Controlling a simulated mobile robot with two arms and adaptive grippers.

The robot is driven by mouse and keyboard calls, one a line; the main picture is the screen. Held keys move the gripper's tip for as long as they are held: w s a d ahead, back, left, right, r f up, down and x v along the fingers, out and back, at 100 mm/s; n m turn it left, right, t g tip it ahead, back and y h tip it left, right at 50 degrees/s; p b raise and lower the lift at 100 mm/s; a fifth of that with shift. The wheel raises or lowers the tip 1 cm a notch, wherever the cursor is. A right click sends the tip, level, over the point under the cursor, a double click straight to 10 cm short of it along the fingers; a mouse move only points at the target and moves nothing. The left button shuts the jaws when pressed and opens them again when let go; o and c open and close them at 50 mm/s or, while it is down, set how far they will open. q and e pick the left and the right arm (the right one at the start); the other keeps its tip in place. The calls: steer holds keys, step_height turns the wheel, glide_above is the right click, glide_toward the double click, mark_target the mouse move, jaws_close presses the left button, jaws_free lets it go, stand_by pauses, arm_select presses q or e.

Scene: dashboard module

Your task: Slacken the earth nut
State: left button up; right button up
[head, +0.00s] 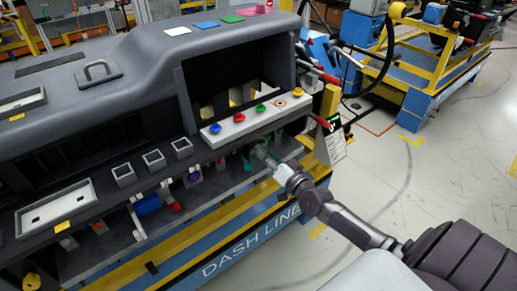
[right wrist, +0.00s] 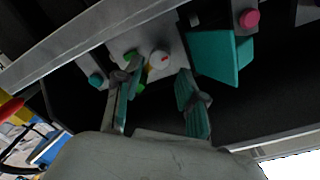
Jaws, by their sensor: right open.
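My right gripper (head: 264,158) reaches in under the front ledge of the dashboard module, below the white panel with coloured knobs. The right wrist view shows the gripper (right wrist: 158,88) open, its two teal-padded fingers apart. Ahead of the fingers is a light plate (right wrist: 172,42) carrying a white round part with a red mark (right wrist: 160,58) and small green parts (right wrist: 131,57) with a bit of yellow near them. One of these may be the earth nut; I cannot tell which. The left finger partly covers the green and yellow parts. My left gripper is not in view.
A teal block (right wrist: 222,55) stands close to the right finger, with a pink knob (right wrist: 250,18) beyond it. A teal knob (right wrist: 96,80) is left of the fingers. The ledge edge (right wrist: 70,62) crosses close by. Floor to the right (head: 420,170) is clear.

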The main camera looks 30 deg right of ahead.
steer(key=shift+w+a, duration=0.1)
steer(key=shift+w, duration=2)
steer(key=shift+c, duration=0.2)
jaws_close()
